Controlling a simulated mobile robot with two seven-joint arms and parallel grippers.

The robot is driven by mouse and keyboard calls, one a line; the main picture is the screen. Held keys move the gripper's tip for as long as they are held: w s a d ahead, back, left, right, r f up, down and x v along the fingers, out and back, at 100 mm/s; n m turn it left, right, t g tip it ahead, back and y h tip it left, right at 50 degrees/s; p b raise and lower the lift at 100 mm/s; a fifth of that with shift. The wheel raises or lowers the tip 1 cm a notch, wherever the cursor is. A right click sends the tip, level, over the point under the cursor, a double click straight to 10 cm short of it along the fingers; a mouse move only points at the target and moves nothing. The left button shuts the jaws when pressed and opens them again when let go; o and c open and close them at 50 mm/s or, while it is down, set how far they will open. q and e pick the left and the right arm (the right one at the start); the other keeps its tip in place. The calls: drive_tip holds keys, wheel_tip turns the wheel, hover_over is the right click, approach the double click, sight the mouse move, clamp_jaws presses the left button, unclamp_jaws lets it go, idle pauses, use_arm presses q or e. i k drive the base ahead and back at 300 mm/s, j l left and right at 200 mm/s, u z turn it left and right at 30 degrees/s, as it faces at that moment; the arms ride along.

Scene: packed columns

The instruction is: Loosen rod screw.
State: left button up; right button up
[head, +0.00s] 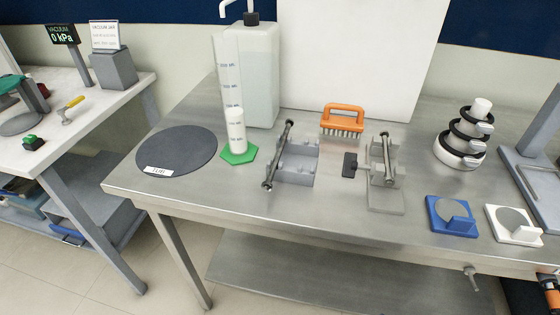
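A dark rod (278,158) with knobbed ends lies slanted along a grey rack (299,168). A second, shorter metal rod (387,160) lies over a grey stand (385,201) to its right, next to a small black block (350,165). Which part is the rod screw, and how tight it sits, I cannot tell at this size. Neither of my grippers is clearly in view. A small black and orange part shows at the lower right edge, cut off; I cannot tell what it is.
An orange brush (342,121) stands behind the rods. A graduated cylinder (235,131) with a green base, a dark round mat (177,152) and a large bottle (257,80) are left. Ringed stack (464,138), blue holder (452,216) and white holder (513,225) are right. The steel bench's front middle is clear.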

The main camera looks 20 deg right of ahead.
sight(351, 164)
drive_tip(key=l+u, duration=0.1)
drive_tip(key=u, duration=0.3)
drive_tip(key=k+u, duration=0.15)
drive_tip(key=u, duration=0.65)
drive_tip(key=k+l, duration=0.1)
drive_tip(key=k, duration=0.3)
